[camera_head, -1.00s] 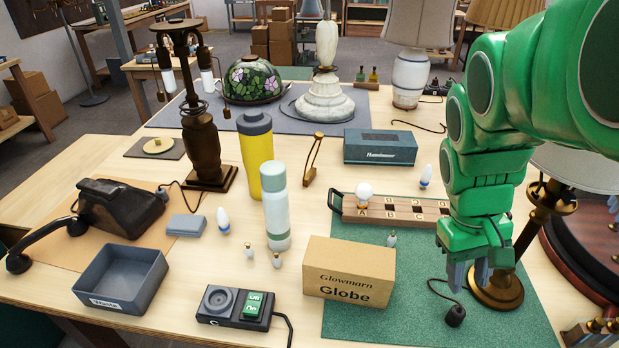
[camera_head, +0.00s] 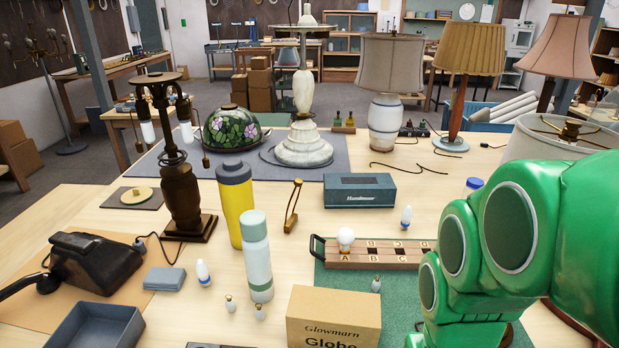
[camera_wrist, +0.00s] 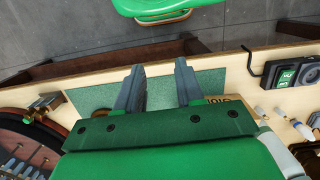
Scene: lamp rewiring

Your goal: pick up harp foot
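A thin brass harp-like loop (camera_head: 293,203) stands slightly tilted on the table in the head view, right of the yellow bottle. A small block at its lower end (camera_head: 289,227) looks like its foot, though I cannot be sure. My gripper (camera_wrist: 159,66) shows in the wrist view with its two grey fingers apart and nothing between them. It points over the green mat (camera_wrist: 160,92) near the table's edge, away from the harp. In the head view my green arm fills the lower right and my gripper is out of sight. The harp is not recognisable in the wrist view.
The yellow bottle (camera_head: 236,200) and pale bottle (camera_head: 256,262) stand left of the harp. The blue-grey box (camera_head: 360,190) and lettered wooden rack (camera_head: 375,257) lie to its right. The Globe carton (camera_head: 333,318) stands in front. Bare table surrounds the harp's lower end.

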